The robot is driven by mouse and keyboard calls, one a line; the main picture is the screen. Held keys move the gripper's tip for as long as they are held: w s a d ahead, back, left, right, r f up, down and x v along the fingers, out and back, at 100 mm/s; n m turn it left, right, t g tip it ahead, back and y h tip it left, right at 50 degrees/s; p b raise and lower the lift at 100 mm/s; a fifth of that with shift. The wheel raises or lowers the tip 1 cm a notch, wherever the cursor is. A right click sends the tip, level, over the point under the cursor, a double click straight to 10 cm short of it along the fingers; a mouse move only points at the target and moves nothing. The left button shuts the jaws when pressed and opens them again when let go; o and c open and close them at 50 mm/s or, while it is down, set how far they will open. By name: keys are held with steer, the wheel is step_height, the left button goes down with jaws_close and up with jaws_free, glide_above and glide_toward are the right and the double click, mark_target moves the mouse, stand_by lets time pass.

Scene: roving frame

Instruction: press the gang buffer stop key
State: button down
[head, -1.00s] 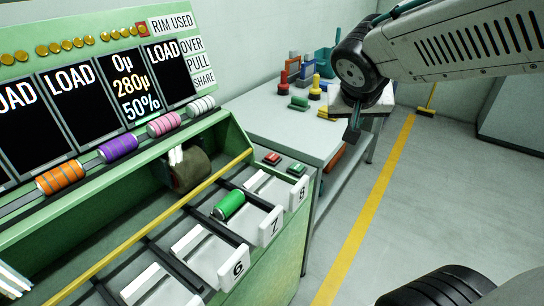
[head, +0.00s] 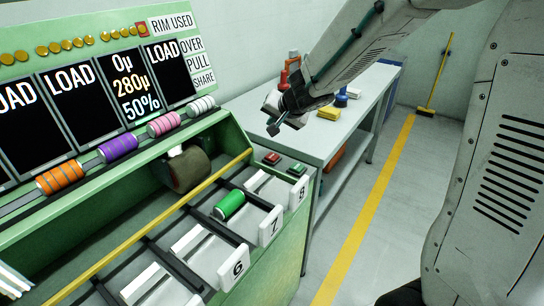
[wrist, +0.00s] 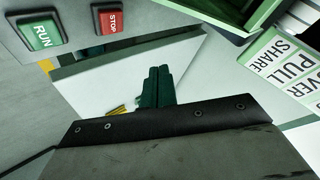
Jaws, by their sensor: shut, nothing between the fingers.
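The red stop key (head: 271,158) sits on the far right corner of the green machine, beside the green run key (head: 297,169). In the wrist view the red key (wrist: 108,18) reads STOP and the green key (wrist: 42,36) reads RUN, both at the top left. My gripper (head: 272,126) is shut and empty, above the keys in the head view and apart from them. Its dark green fingers (wrist: 157,88) show below and right of the stop key in the wrist view. The exact height above the key cannot be told.
A grey bench (head: 340,135) with a yellow block (head: 328,113) and bottles stands behind the machine. A roller (head: 188,170) sits under the display panel (head: 125,85). A yellow rail (head: 150,225) crosses the machine front.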

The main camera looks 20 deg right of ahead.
mark_target(274, 158)
steer(key=shift+f, duration=4.4)
steer(key=shift+f, duration=0.1)
steer(key=shift+f, duration=0.3)
steer(key=shift+f, duration=0.4)
steer(key=shift+r, duration=0.85)
